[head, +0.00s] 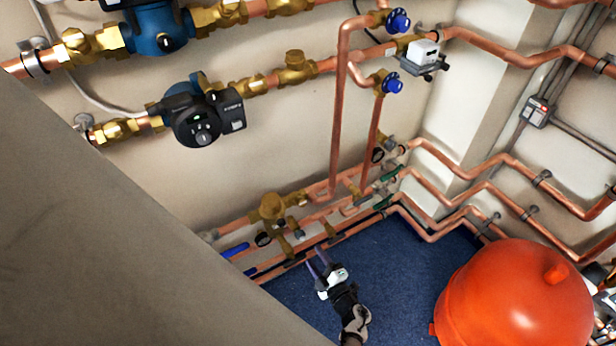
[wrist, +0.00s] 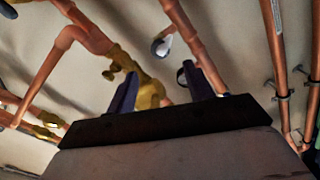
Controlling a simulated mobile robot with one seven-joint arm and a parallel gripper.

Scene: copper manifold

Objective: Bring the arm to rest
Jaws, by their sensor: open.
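My gripper (head: 321,264) is in the lower middle of the head view, over the blue floor and in front of the low copper pipes. Its two dark fingers are apart, with nothing seen between them. In the wrist view my gripper (wrist: 173,90) also shows open. Behind its fingers are a brass fitting (wrist: 150,92) and copper pipes (wrist: 195,45). I cannot tell from these views whether a finger touches the pipework. My forearm runs down to the bottom edge of the head view.
Copper pipes (head: 478,187) run along the wall and around the corner. A large orange tank (head: 515,300) stands at the lower right. A grey surface (head: 90,230) fills the lower left. Blue floor (head: 400,270) lies clear before the tank.

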